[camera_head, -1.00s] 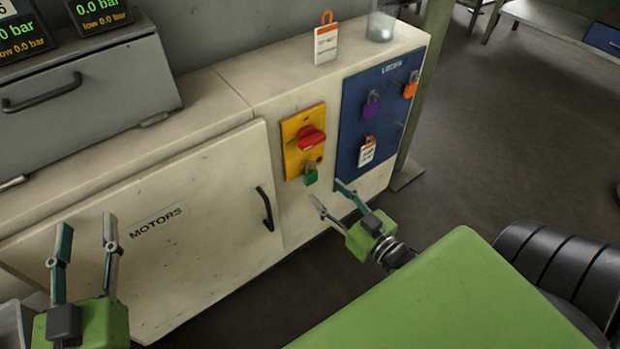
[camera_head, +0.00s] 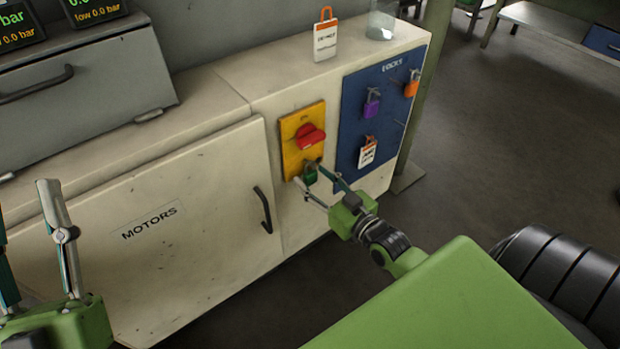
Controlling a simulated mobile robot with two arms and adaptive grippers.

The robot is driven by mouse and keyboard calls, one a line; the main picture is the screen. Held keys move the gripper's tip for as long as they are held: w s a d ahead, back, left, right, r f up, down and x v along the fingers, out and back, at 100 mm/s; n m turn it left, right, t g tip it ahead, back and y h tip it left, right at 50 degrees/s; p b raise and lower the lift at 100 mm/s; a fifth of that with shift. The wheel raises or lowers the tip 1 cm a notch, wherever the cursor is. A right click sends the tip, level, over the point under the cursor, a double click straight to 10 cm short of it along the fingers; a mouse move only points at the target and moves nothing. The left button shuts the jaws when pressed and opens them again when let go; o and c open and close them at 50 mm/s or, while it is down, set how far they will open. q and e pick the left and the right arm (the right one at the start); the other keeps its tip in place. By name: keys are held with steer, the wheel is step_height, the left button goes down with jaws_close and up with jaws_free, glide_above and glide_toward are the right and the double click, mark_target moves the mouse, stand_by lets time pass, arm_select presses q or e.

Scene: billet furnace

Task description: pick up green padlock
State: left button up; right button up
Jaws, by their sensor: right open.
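The green padlock (camera_head: 310,175) hangs at the lower end of the yellow switch plate (camera_head: 290,160), below the red rotary handle (camera_head: 311,136). My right gripper (camera_head: 307,181) is open, with its two fingers reaching up to the padlock, one on the left and one on the right in the picture. I cannot tell whether the fingers touch it. Part of the padlock is hidden by the fingers. My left gripper (camera_head: 35,235) is at the lower left, its fingers spread apart and empty, in front of the cabinet.
A blue board (camera_head: 352,115) right of the switch holds a purple padlock (camera_head: 372,106), an orange padlock (camera_head: 411,88) and a white tag (camera_head: 367,153). A tag (camera_head: 325,38) and a glass jar (camera_head: 381,24) stand on top.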

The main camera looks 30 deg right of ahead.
steer(key=shift+w, duration=0.2)
jaws_close()
steer(key=shift+r, duration=0.1)
